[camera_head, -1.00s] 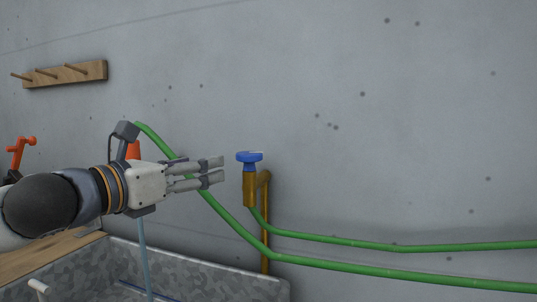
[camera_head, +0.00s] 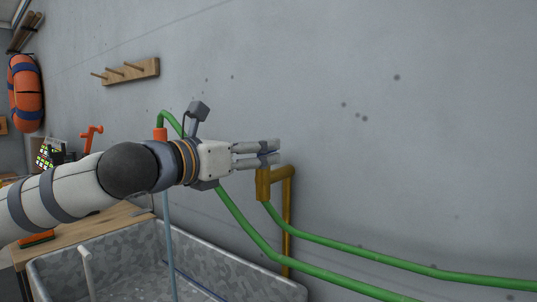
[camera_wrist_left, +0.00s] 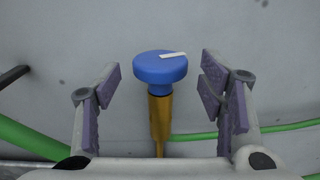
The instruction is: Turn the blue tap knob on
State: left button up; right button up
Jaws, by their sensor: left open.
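The blue tap knob (camera_wrist_left: 160,68) has a round top with a white mark and sits on a brass tap body, which shows in the head view (camera_head: 263,184) and in the left wrist view (camera_wrist_left: 160,120). My left gripper (camera_head: 279,153) reaches in from the left at knob height. In the left wrist view its open fingers (camera_wrist_left: 160,95) stand to either side of the knob, with a gap on each side. In the head view the gripper hides the knob. My right gripper is not in view.
A green hose (camera_head: 340,241) runs from the tap to the right along the grey wall (camera_head: 430,120). Another green hose (camera_head: 245,225) passes behind my arm. A galvanized trough (camera_head: 215,262) stands below. A wooden peg rack (camera_head: 131,72) hangs at upper left.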

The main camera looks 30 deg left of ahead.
pick_arm(q)
jog(key=w, duration=0.3)
jog(key=shift+w+d+r, duration=0.15)
jog(key=shift+w+d, duration=0.05)
jog(key=shift+w, duration=0.05)
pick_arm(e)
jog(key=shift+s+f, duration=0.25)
pick_arm(q)
jog(key=c, duration=1.1)
